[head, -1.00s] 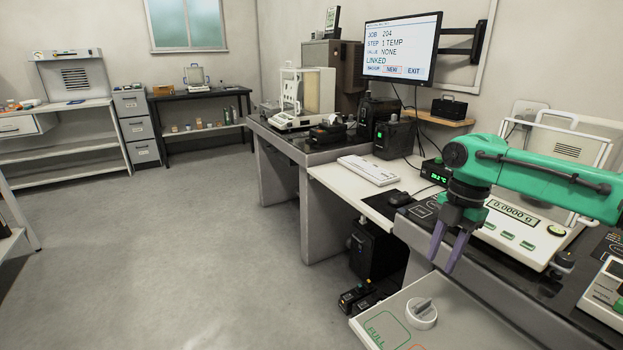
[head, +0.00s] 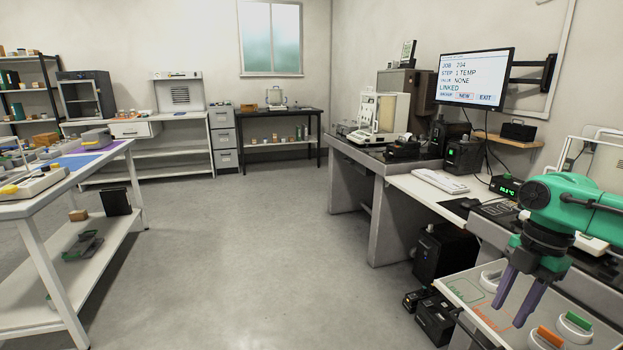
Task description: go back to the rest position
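My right gripper (head: 507,312) shows at the lower right, on a green arm from the right edge. Its two purple fingers point down with a gap between them, and nothing shows between them. It hangs in front of and over a pale tray (head: 470,285) with green and orange outlines, hiding part of it. I cannot tell its exact height. My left gripper is not in view.
White round pieces with a green handle (head: 578,321) and an orange handle (head: 549,337) are by the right gripper. A keyboard (head: 440,181) and a monitor (head: 475,76) are beyond. A loaded workbench (head: 105,160) stands at left. The floor (head: 230,250) between is clear.

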